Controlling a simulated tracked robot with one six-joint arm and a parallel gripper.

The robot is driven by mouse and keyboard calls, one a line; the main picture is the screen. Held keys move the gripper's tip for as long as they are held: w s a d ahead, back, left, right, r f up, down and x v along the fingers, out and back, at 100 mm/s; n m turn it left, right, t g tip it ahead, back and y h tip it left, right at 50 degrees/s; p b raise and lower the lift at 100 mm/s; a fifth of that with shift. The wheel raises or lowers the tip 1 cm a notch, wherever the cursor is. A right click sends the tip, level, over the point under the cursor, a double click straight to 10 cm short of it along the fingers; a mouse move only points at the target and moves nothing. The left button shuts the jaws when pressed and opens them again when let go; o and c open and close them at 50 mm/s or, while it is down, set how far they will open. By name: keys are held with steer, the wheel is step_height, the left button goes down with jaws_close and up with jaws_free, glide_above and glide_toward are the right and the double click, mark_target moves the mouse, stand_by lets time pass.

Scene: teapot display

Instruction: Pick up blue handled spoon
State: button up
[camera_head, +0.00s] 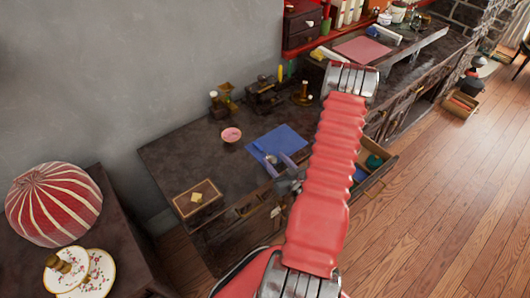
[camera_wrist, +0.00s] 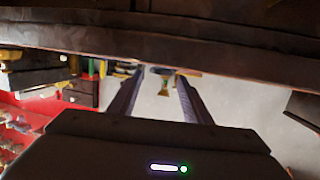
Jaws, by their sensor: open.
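I cannot make out a blue handled spoon for certain in either view. A blue cloth (camera_head: 282,140) lies on the dark counter in the head view. My gripper (camera_head: 272,160) is at the near edge of this cloth, partly hidden behind my red arm. Its two fingers are apart, with no object seen held between them. In the wrist view my gripper (camera_wrist: 160,78) is also open. A small teal and yellow-brown object (camera_wrist: 166,76) shows beyond the fingertips, too blurred to name.
A pink bowl (camera_head: 231,134) and a wooden tray (camera_head: 196,198) with a yellow piece stand on the counter. An open drawer (camera_head: 388,170) with a teal item juts out at right. A red striped lamp (camera_head: 52,203) stands at left.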

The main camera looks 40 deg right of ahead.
mark_target(270, 156)
steer(key=shift+x, duration=2.25)
steer(key=shift+c, duration=0.7)
steer(key=c, duration=0.8)
steer(key=shift+r, duration=0.1)
steer(key=shift+r, duration=4.95)
